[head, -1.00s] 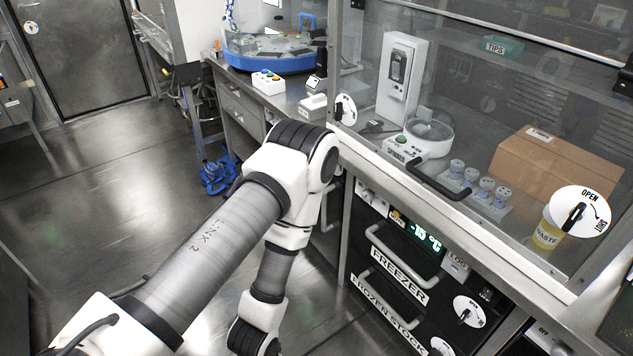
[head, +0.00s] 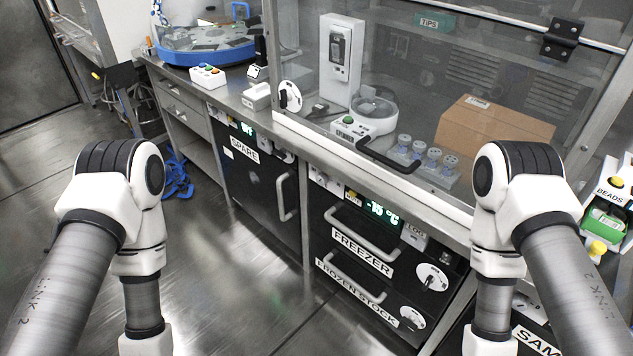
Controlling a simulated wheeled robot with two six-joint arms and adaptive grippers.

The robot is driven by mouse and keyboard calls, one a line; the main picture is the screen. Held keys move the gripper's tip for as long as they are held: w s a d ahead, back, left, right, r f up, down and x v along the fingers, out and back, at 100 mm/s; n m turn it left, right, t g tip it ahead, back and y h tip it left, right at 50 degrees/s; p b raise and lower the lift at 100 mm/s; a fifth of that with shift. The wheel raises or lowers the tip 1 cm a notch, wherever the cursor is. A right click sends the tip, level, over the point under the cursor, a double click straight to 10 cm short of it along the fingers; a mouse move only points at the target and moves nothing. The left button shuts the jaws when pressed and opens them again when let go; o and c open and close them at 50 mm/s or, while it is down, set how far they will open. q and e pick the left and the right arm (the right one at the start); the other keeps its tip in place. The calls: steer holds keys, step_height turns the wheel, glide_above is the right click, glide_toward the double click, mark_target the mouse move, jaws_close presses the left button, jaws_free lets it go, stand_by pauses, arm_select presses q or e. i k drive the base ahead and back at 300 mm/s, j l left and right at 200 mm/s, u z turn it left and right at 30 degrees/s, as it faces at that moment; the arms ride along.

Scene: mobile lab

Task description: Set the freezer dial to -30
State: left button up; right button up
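The freezer (head: 350,222) is a black drawer unit under the bench, labelled FREEZER, with a grey bar handle. Its green display (head: 382,213) reads -15 °C. A white round dial (head: 431,278) with a black knob sits on its front at the right. A second white dial (head: 411,317) sits lower, by the FROZEN STOCK drawer (head: 357,292). Small white controls (head: 326,180) sit at the freezer's upper left. My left arm stands at the left and my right arm at the right, close to the dials in the picture. Both grippers are below the frame.
A SPARE unit (head: 262,185) with a vertical handle stands left of the freezer. Above is a glass-fronted hood with a spinner (head: 368,116), a cardboard box (head: 492,132) and capped vials (head: 427,158). A blue cable (head: 177,175) lies on the floor. The floor before the freezer is open.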

mark_target(322, 179)
steer(key=i+j+u, duration=0.2)
steer(key=u, duration=0.2)
steer(key=i+u, duration=0.4)
steer(key=k+j, duration=0.05)
